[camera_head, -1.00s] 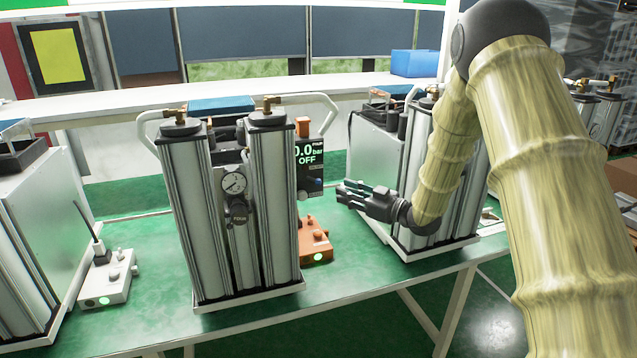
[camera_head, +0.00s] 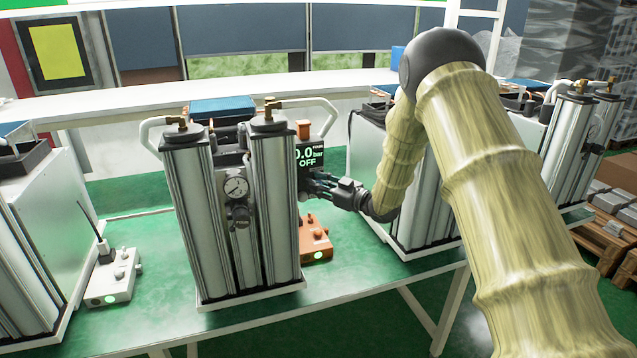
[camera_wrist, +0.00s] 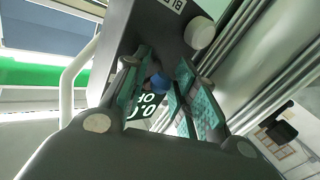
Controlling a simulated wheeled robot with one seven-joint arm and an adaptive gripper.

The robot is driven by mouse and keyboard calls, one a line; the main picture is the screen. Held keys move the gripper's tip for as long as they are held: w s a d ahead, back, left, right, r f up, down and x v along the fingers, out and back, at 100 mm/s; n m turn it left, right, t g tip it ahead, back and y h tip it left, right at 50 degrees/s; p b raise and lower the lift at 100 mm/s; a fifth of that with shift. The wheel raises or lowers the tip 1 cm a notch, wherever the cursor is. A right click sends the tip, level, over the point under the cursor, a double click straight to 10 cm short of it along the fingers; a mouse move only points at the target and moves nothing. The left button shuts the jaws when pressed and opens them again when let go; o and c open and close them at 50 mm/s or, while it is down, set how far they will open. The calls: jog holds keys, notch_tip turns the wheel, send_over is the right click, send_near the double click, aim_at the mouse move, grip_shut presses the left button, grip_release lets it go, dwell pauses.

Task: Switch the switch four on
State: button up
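A dark control unit (camera_head: 310,155) on the right side of the middle column pair has a display reading "0.0 bar OFF". In the wrist view, its display (camera_wrist: 146,106) is partly hidden by my fingers, and a blue knob (camera_wrist: 158,82) shows between them. My gripper (camera_head: 312,183) is just below the display in the head view, and its fingers hide the knob there. In the wrist view, my gripper (camera_wrist: 166,70) is open, with a finger either side of the knob. I cannot tell whether they touch it. No label "four" is readable.
An orange box (camera_head: 314,240) with a lit green button sits below my gripper. A white box (camera_head: 112,280) stands on the left. Middle columns (camera_head: 205,220) stand close left of my gripper; another column unit (camera_head: 430,210) stands behind my arm. The green table front (camera_head: 350,280) is clear.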

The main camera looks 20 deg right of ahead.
grip_shut()
jog(key=shift+s+a+f+m+t+h+b, duration=0.1)
jog(key=shift+m+t+h+b, duration=0.2)
jog(key=shift+m+h+b, duration=0.15)
jog(key=shift+s+a+m+t+h+b, duration=0.1)
jog(key=shift+a+m+t+h+b, duration=0.35)
jog(key=shift+m+h+b, duration=0.8)
jog(key=shift+s+a+m+t+h+b, duration=0.1)
jog(key=shift+a+m+t+h+b, duration=0.55)
jog(key=shift+h+b, duration=1.05)
jog(key=shift+s+a+m+t+h+b, duration=0.15)
jog(key=shift+m+t+h+b, duration=0.15)
jog(key=shift+m+h+b, duration=1.2)
jog(key=shift+w+r+h+p, duration=0.15)
jog(key=shift+r+h+p, duration=0.1)
jog(key=shift+h+p, duration=0.35)
